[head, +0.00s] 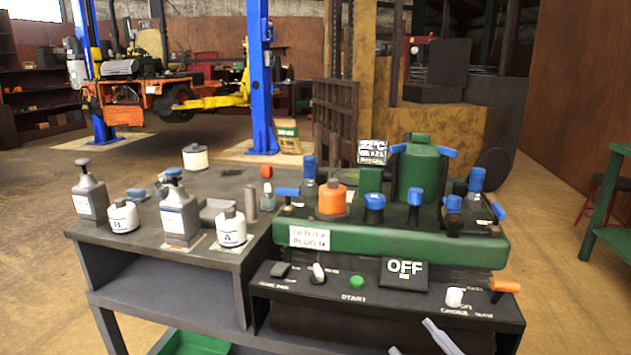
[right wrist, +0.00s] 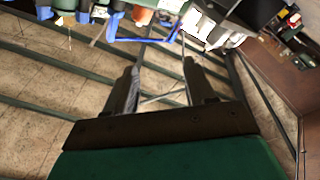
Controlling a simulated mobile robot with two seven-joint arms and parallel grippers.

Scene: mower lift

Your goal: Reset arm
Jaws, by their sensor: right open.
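My right gripper (head: 412,337) shows only as pale grey fingertips at the bottom edge of the head view, in front of and below the control panel (head: 330,298). In the right wrist view its two dark fingers (right wrist: 162,72) stand apart with nothing between them. The gripper is open and empty, apart from the bench. My left gripper is not in the head view. The panel carries a green START button (head: 357,283), a black OFF plate (head: 404,273), a white choke knob (head: 454,297) and an orange-tipped lever (head: 505,286).
A green machine (head: 400,235) with blue knobs and an orange cap sits above the panel. White and grey bottles (head: 178,215) stand on the dark bench at left. A blue lift (head: 260,90) holds an orange mower behind. A green stand (head: 615,200) is at right; floor lies between.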

